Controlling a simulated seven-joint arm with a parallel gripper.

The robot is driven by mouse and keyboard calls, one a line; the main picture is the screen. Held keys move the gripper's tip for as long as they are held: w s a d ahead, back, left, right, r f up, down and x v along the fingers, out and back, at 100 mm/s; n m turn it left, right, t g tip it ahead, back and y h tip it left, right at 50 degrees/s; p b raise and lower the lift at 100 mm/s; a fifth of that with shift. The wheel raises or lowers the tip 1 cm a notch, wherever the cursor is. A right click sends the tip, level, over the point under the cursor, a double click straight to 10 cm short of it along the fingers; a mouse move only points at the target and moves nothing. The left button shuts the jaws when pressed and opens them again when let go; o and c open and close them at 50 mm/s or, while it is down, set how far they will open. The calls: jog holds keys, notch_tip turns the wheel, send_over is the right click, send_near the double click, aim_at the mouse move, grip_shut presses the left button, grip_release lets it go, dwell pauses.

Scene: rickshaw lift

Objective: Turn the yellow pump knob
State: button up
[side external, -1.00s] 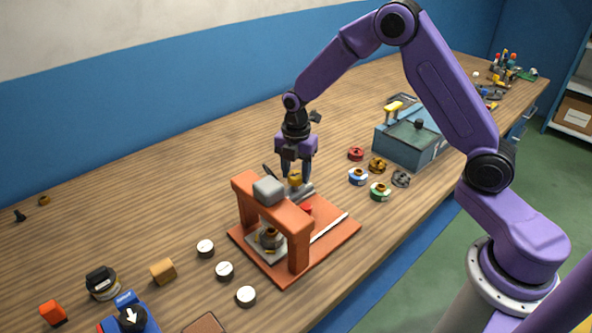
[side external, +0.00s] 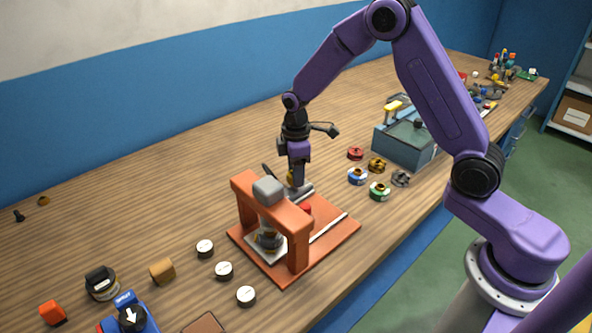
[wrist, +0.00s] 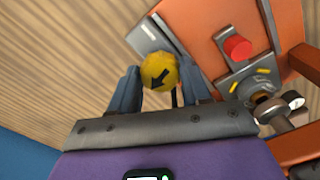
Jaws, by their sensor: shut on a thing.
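In the side view my gripper (side external: 297,178) points down at the back edge of the orange press (side external: 275,206).
A grey block (side external: 268,190) tops the press frame. White-topped discs (side external: 224,271) lie in front. Coloured rings (side external: 357,176) and a grey-blue box (side external: 403,146) are right.

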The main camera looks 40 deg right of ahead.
jog(key=m, duration=0.5)
jog(key=shift+m, duration=0.3)
jog(key=m, duration=0.5)
jog(key=shift+a, duration=0.1)
jog(key=m, duration=0.5)
jog(key=shift+m, duration=0.4)
jog(key=shift+a+m, duration=0.1)
jog(key=shift+m, duration=2.2)
jog(key=o, duration=1.1)
jog(key=shift+c, duration=0.2)
jog(key=shift+r, duration=0.15)
notch_tip(320, 180, up, 17)
jog(key=shift+s+r, duration=0.1)
